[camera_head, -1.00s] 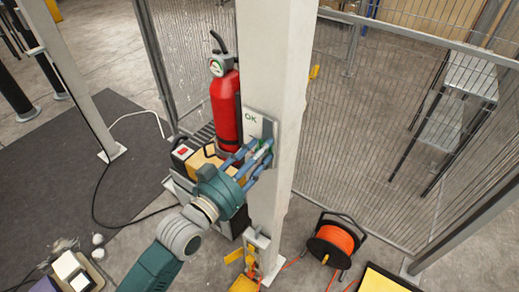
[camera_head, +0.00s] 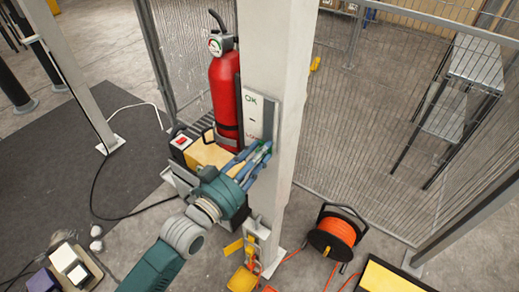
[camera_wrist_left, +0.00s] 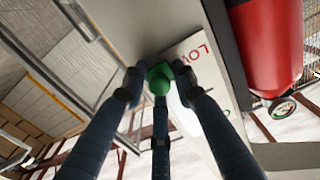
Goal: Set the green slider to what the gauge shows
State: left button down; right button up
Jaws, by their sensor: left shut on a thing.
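The pale slider board (camera_head: 257,105) is on the white post, with "OK" at its top. In the left wrist view, red letters starting "LO" (camera_wrist_left: 192,54) show on the board close to the green slider knob (camera_wrist_left: 159,76). My left gripper (camera_head: 264,150) has its blue fingers closed around the knob, which the fingers partly hide in the head view. It is at the lower part of the board. The round gauge (camera_head: 215,45) is at the top of the red fire extinguisher (camera_head: 226,95), left of the board. Its needle is too small to read.
The white post (camera_head: 280,60) stands in front of a mesh fence (camera_head: 370,110). A yellow-topped box (camera_head: 208,150) sits behind my left gripper. An orange cable reel (camera_head: 335,232) is on the floor at right. Yellow parts (camera_head: 243,278) lie at the post's foot.

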pick_arm(q)
jog(key=shift+f, duration=0.3)
jog(key=c, duration=1.6)
grip_release()
jog(key=shift+s, duration=0.15)
jog(key=v, duration=1.2)
jog(key=shift+r, duration=0.2)
